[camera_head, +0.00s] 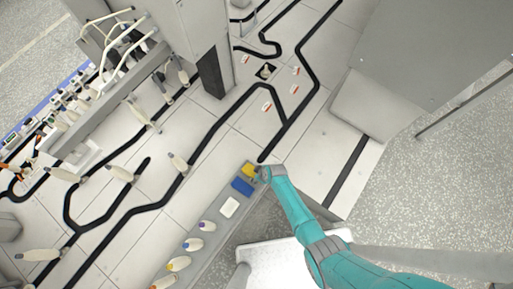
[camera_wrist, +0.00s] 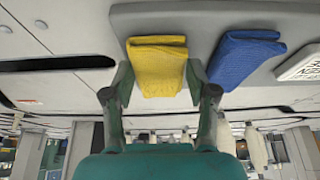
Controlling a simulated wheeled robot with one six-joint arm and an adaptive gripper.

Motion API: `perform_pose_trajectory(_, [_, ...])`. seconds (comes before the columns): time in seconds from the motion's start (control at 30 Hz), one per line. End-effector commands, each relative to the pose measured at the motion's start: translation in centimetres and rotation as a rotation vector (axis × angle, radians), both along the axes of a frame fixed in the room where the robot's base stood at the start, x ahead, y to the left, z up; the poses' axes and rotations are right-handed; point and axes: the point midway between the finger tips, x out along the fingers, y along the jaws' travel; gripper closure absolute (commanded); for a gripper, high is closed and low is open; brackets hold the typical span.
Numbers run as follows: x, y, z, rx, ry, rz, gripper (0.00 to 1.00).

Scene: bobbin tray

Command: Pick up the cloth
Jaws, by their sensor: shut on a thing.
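A folded yellow cloth (camera_wrist: 157,66) lies on a grey ledge in the wrist view, between the two fingers of my gripper (camera_wrist: 158,84). The fingers are shut on the cloth, one at each side of it. In the head view the yellow cloth (camera_head: 249,171) shows at the upper end of the grey tray, with my gripper (camera_head: 259,173) at it, partly hiding it. A folded blue cloth (camera_wrist: 243,57) lies just right of the yellow one in the wrist view. It also shows in the head view (camera_head: 242,187).
A white block (camera_head: 229,207) lies below the blue cloth on the grey tray (camera_head: 213,240). Several bobbins (camera_head: 194,244) stand further down the tray. Black tracks cross the pale floor tiles on the left. A grey cabinet (camera_head: 430,60) stands at the upper right.

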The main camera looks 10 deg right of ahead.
Motion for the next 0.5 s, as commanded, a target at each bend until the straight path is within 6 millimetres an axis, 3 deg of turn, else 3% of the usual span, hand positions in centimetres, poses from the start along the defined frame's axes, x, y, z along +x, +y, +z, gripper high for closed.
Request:
perform_pose_trajectory(0.17, [0.0, 0.0, 1.4, 0.001, -0.002, -0.001, 0.69])
perform_pose_trajectory(0.5, [0.0, 0.0, 6.4, 0.000, -0.003, -0.001, 0.69])
